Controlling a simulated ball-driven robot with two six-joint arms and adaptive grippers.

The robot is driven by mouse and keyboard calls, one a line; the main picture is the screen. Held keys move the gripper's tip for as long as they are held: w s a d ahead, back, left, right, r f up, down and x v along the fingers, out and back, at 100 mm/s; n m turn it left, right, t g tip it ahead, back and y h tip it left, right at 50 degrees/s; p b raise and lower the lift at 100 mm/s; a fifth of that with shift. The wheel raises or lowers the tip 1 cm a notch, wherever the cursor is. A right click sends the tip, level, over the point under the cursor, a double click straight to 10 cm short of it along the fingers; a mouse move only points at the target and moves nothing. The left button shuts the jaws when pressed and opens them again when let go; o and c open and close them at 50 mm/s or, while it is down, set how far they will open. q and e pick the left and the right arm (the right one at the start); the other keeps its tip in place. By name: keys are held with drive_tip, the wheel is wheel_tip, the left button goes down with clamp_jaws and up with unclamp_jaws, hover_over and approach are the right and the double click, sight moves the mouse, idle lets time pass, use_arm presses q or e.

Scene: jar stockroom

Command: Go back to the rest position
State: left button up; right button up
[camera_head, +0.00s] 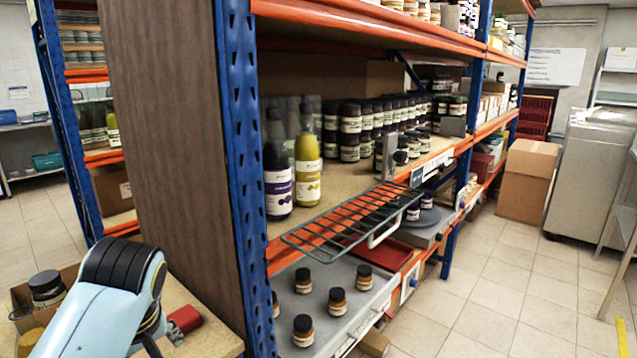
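Part of my own light blue arm with a black joint (118,268) shows at the lower left, over the table there. Neither of my grippers can be seen, so I cannot tell whether they are open or hold anything. No part of a right arm is in view.
A blue and orange shelf rack (240,180) stands close ahead. A wire grid (335,232) juts out from it above a grey tray (345,335) with several small jars. An open box (22,296) and a red object (185,320) are near my arm. Tiled floor (490,290) is free at right.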

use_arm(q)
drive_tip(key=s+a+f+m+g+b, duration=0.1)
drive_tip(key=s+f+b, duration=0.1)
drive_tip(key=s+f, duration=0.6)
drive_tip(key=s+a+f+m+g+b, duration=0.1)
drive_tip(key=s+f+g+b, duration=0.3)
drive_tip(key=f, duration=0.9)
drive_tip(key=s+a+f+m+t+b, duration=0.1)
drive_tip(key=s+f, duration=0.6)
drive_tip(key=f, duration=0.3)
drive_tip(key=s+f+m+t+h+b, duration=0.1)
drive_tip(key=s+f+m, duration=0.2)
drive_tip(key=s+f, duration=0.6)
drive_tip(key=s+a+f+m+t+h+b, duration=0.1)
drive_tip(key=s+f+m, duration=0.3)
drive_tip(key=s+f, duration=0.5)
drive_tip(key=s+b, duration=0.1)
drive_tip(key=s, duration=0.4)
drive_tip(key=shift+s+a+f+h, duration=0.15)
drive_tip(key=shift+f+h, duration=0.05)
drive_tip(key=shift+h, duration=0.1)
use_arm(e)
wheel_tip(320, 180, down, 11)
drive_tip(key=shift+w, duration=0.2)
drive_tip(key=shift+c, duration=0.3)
